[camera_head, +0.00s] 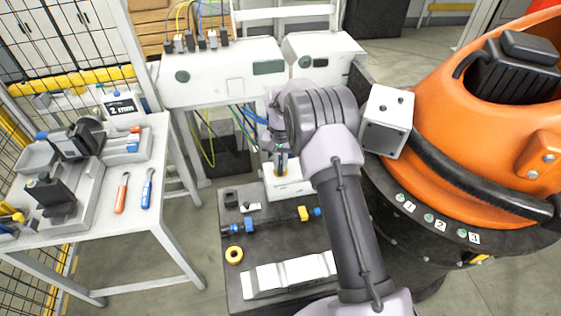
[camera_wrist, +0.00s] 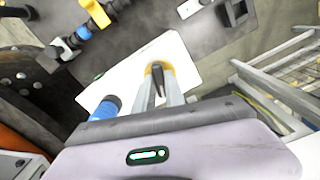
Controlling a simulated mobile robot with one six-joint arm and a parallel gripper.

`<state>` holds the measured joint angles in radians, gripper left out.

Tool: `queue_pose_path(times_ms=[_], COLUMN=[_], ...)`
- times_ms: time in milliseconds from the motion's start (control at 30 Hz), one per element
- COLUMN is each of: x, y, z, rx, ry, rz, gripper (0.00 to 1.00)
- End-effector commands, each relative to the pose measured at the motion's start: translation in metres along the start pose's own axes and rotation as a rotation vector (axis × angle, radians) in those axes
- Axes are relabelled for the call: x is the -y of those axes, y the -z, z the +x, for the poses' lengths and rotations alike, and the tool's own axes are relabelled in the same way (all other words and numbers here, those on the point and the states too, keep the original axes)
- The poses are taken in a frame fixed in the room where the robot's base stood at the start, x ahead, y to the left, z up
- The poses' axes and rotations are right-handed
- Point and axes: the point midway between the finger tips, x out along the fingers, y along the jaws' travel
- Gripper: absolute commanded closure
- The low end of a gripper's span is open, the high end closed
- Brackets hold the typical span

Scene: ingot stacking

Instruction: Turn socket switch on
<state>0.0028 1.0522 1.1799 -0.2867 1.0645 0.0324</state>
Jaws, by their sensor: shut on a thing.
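A white box (camera_head: 289,190) sits on the dark bench top, partly covered by my arm in the head view. It also shows in the wrist view (camera_wrist: 126,78). A small yellow round part (camera_wrist: 157,67) on the box shows at my fingertips, and I take it for the socket switch. My gripper (camera_head: 281,165) points down at the box and is shut on this yellow part. The fingers (camera_wrist: 158,84) hide most of it, so its on or off position cannot be told. A blue cylindrical part (camera_wrist: 106,107) stands beside the fingers in the wrist view.
A large orange machine (camera_head: 450,150) stands close on the right. A white tool table (camera_head: 145,215) is on the left.

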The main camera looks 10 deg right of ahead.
Motion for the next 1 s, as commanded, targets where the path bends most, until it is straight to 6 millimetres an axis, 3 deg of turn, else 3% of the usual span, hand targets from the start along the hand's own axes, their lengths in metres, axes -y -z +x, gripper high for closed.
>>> queue_pose_path(times_ms=[433, 1000], x=[0.0001, 0.0002], y=[0.0005, 0.0008], z=[-0.0011, -0.0007], rx=[-0.001, -0.002], ry=[0.000, 0.000], rz=[-0.269, -0.339], gripper=[1.00, 1.00])
